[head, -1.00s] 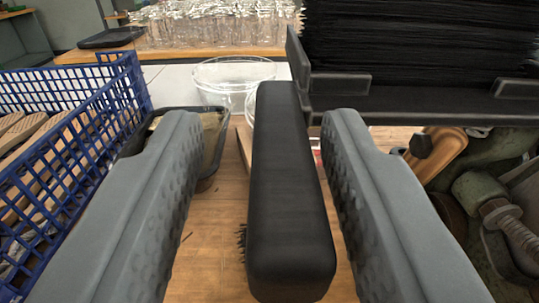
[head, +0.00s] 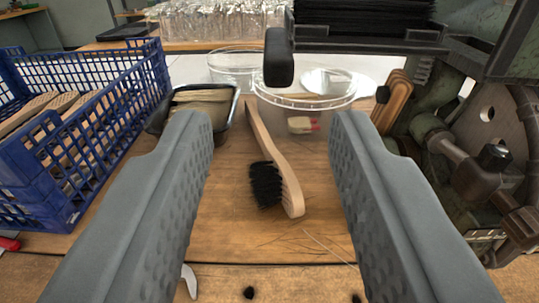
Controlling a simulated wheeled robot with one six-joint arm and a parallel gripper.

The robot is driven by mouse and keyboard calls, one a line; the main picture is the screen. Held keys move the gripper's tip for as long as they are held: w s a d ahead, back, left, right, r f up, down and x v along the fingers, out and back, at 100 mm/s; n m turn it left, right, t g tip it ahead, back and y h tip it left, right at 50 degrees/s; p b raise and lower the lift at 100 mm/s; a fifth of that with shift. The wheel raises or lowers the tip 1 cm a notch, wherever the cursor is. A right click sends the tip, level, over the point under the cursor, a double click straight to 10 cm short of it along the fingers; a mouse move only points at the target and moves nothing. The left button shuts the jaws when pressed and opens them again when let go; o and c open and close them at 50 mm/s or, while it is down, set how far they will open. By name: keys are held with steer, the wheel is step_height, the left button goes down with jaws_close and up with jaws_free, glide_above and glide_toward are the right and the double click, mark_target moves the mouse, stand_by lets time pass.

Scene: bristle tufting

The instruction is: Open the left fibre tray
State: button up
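A dark fibre tray (head: 375,46) holding black fibres (head: 365,15) is at the top of the head view, right of centre, and is cut off by the upper edge. A thick black bar-shaped handle (head: 280,58) sticks out toward me at its left end. I cannot tell from this view how far the tray is open, or whether it is the left one. My gripper (head: 271,120) is open and empty. Its two grey fingers are well apart, nearer to me and lower in the picture than the handle, touching nothing.
A wooden brush (head: 275,170) lies on the bench between my fingers. A blue crate (head: 100,125) of brush blocks is at left, with a dark tray (head: 157,122) of pale fibres beside it. Clear bowls (head: 305,100) stand behind. Green machinery (head: 455,150) fills the right.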

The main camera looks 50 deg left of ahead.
steer(key=v, duration=0.6)
stand_by(0.5)
steer(key=s+d+r+m+t+h, duration=0.3)
steer(key=d+r+m+t+h, duration=0.1)
steer(key=d+r+h, duration=0.25)
steer(key=s+d+r+m+t+h, duration=0.3)
steer(key=d+r+m+t+h, duration=0.15)
steer(key=d, duration=0.25)
steer(key=s+d+f+m+g+h, duration=0.1)
steer(key=s+d+m+g+h, duration=0.1)
steer(key=s, duration=0.4)
steer(key=shift+s+d+f+h, duration=0.15)
steer(key=shift+s+d+h, duration=0.1)
steer(key=shift+s+h, duration=0.25)
